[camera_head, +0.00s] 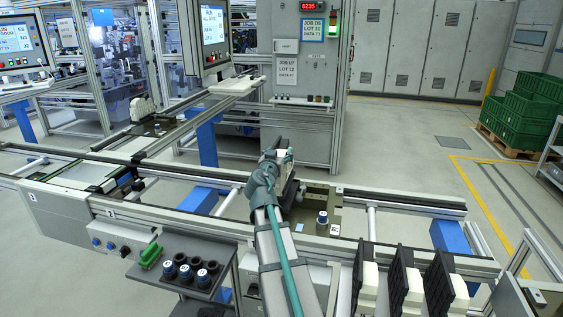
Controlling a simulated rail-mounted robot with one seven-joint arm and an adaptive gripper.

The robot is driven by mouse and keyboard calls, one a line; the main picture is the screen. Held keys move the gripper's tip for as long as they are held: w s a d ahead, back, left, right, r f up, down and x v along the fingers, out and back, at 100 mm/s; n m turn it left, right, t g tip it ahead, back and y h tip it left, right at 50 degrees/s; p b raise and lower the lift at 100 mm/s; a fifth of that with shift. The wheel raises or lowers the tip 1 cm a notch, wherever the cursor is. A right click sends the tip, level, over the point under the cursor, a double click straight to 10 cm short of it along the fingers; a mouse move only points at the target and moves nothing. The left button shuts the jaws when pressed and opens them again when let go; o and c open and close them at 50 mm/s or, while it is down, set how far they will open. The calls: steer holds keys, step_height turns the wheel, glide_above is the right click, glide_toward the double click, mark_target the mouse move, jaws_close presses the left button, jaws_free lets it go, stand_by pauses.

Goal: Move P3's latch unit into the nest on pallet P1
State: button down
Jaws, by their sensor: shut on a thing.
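My gripper (284,160) is over the near conveyor at the picture's centre, mostly hidden by my own wrist. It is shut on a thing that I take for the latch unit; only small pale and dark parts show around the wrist. Just right of it and below is a brown pallet (313,200) carrying a blue-topped cylinder (322,217). Another pallet (172,124) on the back-left branch carries a pale upright unit (144,106). I cannot read the pallet labels, so cannot tell which is P1 or P3.
Several black-and-white units (404,282) stand at the front right. A grey cabinet (309,120) stands behind the line. Green crates (522,118) are at the far right beside open floor.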

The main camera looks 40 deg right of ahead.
steer(key=shift+s+d+f, duration=0.1)
steer(key=shift+d+f, duration=0.1)
steer(key=shift+f, duration=0.05)
steer(key=shift+d+f, duration=0.15)
steer(key=shift+f, duration=1.65)
steer(key=shift+c, duration=0.6)
jaws_free()
steer(key=shift+s, duration=0.1)
steer(key=shift+r, duration=0.1)
steer(key=b+v, duration=0.3)
steer(key=v, duration=0.9)
